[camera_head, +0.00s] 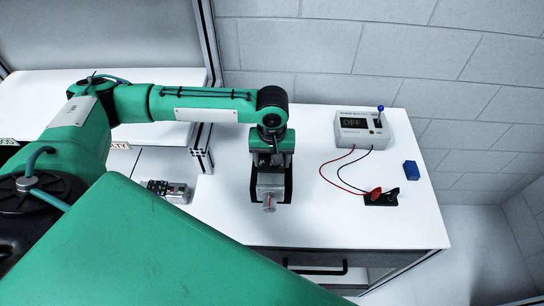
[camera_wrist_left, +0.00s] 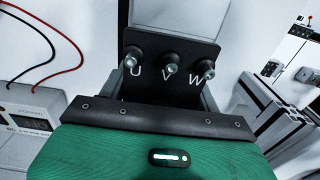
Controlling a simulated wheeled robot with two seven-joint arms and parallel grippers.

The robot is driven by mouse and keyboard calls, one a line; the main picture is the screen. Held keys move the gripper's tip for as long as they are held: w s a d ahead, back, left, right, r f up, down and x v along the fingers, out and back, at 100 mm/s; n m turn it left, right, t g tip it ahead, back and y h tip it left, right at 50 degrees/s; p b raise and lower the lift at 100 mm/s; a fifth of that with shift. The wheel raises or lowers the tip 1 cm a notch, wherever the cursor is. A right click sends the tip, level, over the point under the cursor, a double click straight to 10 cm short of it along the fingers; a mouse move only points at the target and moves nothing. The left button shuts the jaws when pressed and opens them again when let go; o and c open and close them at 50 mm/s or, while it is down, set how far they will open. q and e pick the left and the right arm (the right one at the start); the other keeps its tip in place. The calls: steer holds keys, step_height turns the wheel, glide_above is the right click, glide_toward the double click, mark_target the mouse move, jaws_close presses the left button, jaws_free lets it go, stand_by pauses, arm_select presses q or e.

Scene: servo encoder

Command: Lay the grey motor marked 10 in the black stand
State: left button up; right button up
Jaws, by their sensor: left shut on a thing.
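My left gripper (camera_head: 271,180) points down over the middle of the white table in the head view. It is shut on a grey motor (camera_head: 270,193), whose shaft end faces the front edge. In the left wrist view, a black terminal plate marked U, V and W (camera_wrist_left: 170,68) with three metal posts shows just beyond the gripper's green body. I cannot read a number 10 on the motor. A low black piece (camera_head: 382,199) with red and black clips lies to the right; I cannot tell whether it is the black stand. My right gripper is out of view.
A grey-white box (camera_head: 362,128) reading OFF, with a blue-tipped lever, stands at the back right. Red and black wires run from it. A blue block (camera_head: 411,170) sits at the right edge. Small metal parts (camera_head: 168,190) lie at the left. The table (camera_head: 310,222) is clear at the front right.

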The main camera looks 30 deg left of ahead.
arm_select(q)
steer(key=shift+f, duration=0.55)
steer(key=o, duration=1.5)
steer(key=shift+c, duration=0.2)
steer(key=shift+s+f, duration=0.1)
step_height(320, 180, up, 14)
steer(key=shift+b, duration=1.2)
